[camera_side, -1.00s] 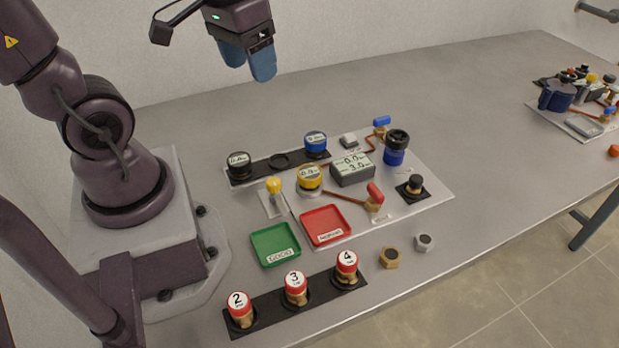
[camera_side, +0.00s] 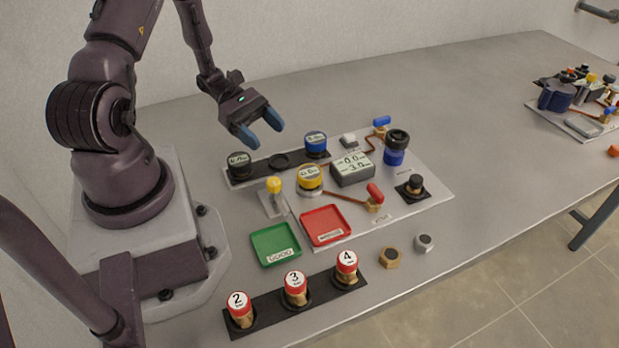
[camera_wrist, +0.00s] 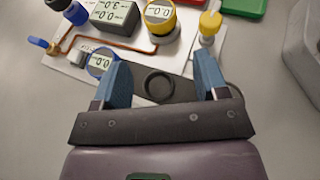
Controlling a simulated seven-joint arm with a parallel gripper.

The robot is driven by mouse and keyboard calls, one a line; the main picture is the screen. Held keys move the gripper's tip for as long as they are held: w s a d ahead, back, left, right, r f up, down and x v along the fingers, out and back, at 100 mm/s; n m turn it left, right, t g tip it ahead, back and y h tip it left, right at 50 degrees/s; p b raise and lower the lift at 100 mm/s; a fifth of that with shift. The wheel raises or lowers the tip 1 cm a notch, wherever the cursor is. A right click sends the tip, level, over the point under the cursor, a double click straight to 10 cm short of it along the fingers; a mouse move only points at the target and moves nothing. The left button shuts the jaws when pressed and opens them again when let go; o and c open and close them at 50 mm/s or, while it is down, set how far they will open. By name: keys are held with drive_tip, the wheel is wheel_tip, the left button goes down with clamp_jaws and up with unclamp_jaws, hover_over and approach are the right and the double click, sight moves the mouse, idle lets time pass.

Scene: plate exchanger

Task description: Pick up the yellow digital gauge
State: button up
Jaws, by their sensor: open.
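The yellow digital gauge (camera_side: 310,178) sits upright on the light panel, between the yellow-topped valve (camera_side: 274,185) and the grey display box (camera_side: 351,168). In the wrist view the yellow gauge (camera_wrist: 160,17) is near the top, ahead of the fingers, with its display showing. My gripper (camera_side: 262,136) is open and empty, with blue fingers, above the back of the black strip and behind the gauge. In the wrist view my gripper (camera_wrist: 163,72) has its fingers spread on either side of an empty black ring (camera_wrist: 158,86). The gauge is not between them.
A blue gauge (camera_side: 316,144) and a black gauge (camera_side: 239,163) stand on the black strip. A green tray (camera_side: 275,245) and a red tray (camera_side: 326,226) lie in front. Several red-capped fittings (camera_side: 294,287) stand near the front edge. The table's back is clear.

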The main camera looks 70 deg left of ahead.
sight(309, 171)
drive_tip(key=shift+w+d+r, duration=0.1)
drive_tip(key=shift+w+d, duration=0.15)
drive_tip(key=shift+w, duration=0.1)
drive_tip(key=x, duration=1.2)
drive_tip(key=shift+d, duration=0.25)
drive_tip(key=c, duration=0.8)
